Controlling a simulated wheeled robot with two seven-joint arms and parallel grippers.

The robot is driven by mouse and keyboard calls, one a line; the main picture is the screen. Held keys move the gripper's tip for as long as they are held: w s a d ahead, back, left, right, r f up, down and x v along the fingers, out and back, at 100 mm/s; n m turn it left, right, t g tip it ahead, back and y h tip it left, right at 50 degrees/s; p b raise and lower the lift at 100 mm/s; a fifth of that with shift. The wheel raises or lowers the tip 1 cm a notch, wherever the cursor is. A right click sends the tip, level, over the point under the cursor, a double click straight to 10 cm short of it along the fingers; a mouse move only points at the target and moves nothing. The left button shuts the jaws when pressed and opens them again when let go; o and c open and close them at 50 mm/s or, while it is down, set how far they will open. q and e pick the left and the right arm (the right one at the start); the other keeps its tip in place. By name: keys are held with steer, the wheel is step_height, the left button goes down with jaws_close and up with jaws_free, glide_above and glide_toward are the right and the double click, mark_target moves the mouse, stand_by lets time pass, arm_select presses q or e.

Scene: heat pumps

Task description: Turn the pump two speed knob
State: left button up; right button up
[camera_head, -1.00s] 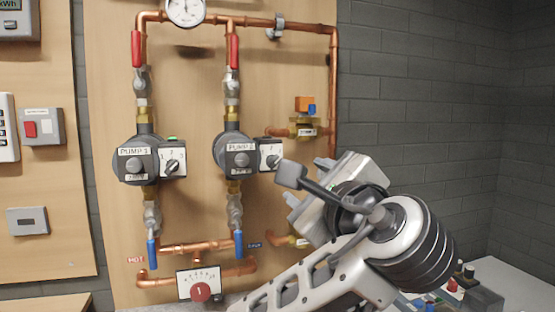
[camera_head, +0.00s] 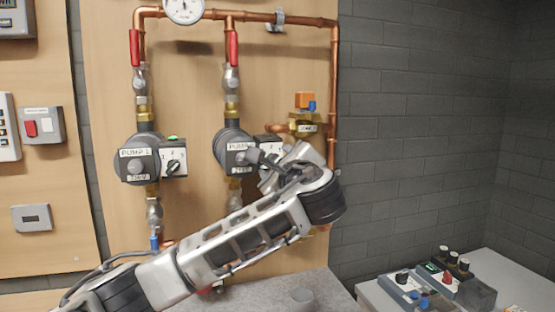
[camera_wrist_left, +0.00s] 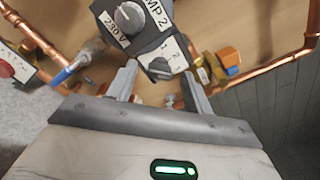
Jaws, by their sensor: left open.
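Pump 2 (camera_head: 238,145) is a dark round pump on the second copper pipe. Its white speed plate (camera_wrist_left: 172,56) carries the dark speed knob (camera_wrist_left: 159,66), seen in the left wrist view. My left gripper (camera_head: 264,166) is in front of the pump's speed box. In the left wrist view the left gripper (camera_wrist_left: 158,79) is open, with one finger on each side of the speed knob. I cannot tell whether the fingers touch it. My right gripper is not in view.
Pump 1 (camera_head: 138,158) with its own speed knob (camera_head: 173,166) is to the left. A brass valve with an orange cap (camera_head: 304,101) and a copper pipe (camera_head: 333,90) are close on the right. A control box (camera_head: 445,278) sits on the table at lower right.

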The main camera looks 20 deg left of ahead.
arm_select(q)
steer(key=shift+w, duration=0.1)
steer(key=c, duration=1)
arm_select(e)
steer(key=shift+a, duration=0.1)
arm_select(q)
steer(key=shift+f+n, duration=0.1)
steer(key=shift+n, duration=0.2)
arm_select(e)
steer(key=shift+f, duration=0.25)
arm_select(q)
steer(key=n+b, duration=0.4)
steer(key=n, duration=0.4)
steer(key=shift+b, duration=0.4)
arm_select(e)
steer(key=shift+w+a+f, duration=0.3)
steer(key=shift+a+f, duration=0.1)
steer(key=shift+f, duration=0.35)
arm_select(q)
steer(key=shift+a, duration=0.1)
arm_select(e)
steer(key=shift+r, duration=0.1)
